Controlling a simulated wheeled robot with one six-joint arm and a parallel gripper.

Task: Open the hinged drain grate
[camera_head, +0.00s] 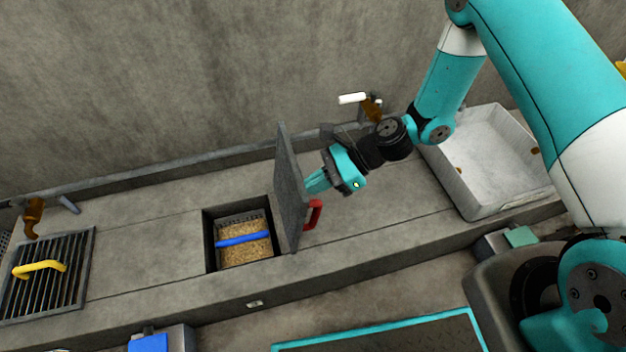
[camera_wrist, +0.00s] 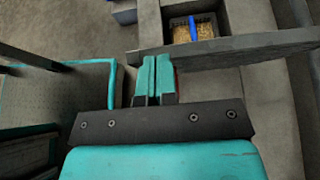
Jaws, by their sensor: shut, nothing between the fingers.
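A barred metal grate (camera_head: 45,280) with a yellow handle (camera_head: 40,268) lies flat at the far left of the counter in the head view. A grey slab lid (camera_head: 289,185) with a red handle (camera_head: 313,214) stands nearly upright at the right edge of a square opening. The slab also crosses the wrist view (camera_wrist: 235,47). My gripper (camera_head: 309,186) is shut and empty, on the right side of the slab. Its fingertips also show in the wrist view (camera_wrist: 156,62), close to the slab. I cannot tell whether they touch it.
A basket of grain (camera_head: 243,252) with a blue handle (camera_head: 243,239) sits in the opening. A white basin (camera_head: 480,195) stands at the right. Brown taps (camera_head: 33,215) are along the back wall. The counter between the barred grate and the opening is clear.

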